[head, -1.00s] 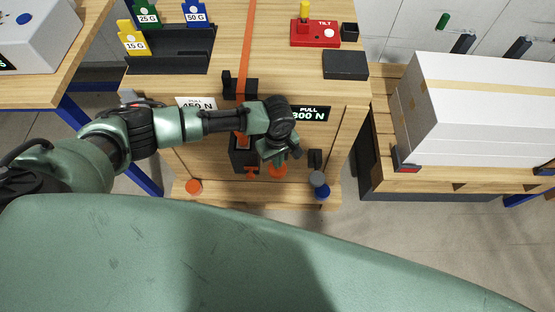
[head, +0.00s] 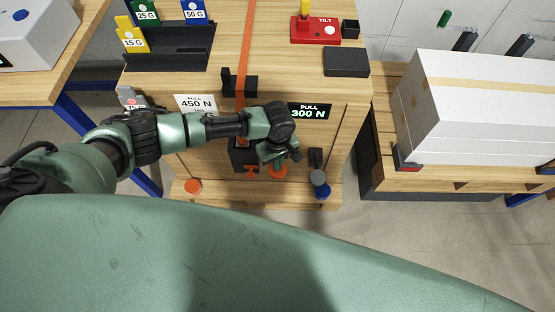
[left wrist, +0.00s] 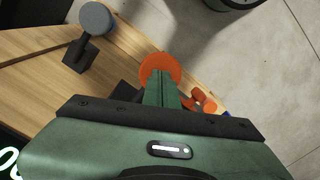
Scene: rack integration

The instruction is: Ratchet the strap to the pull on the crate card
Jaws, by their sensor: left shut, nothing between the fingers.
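The orange strap (head: 247,45) runs down over the wooden crate top, through a black guide (head: 240,84), to a black ratchet block (head: 242,156) on the front. The white crate card (head: 195,104) reads PULL 450 N. The dark display (head: 309,112) reads PULL 300 N. My left gripper (head: 277,163) is shut at an orange round knob (head: 278,172) on the crate front. In the left wrist view the closed fingers (left wrist: 161,88) reach over the orange disc (left wrist: 160,64); contact is unclear. A small orange handle (head: 251,172) sits beside it. My right gripper is not visible.
A red TILT box (head: 316,34) and a black block (head: 346,63) stand on the crate top. A dark rack (head: 165,50) holds weight tags. A white carton (head: 480,110) stands on a pallet at right.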

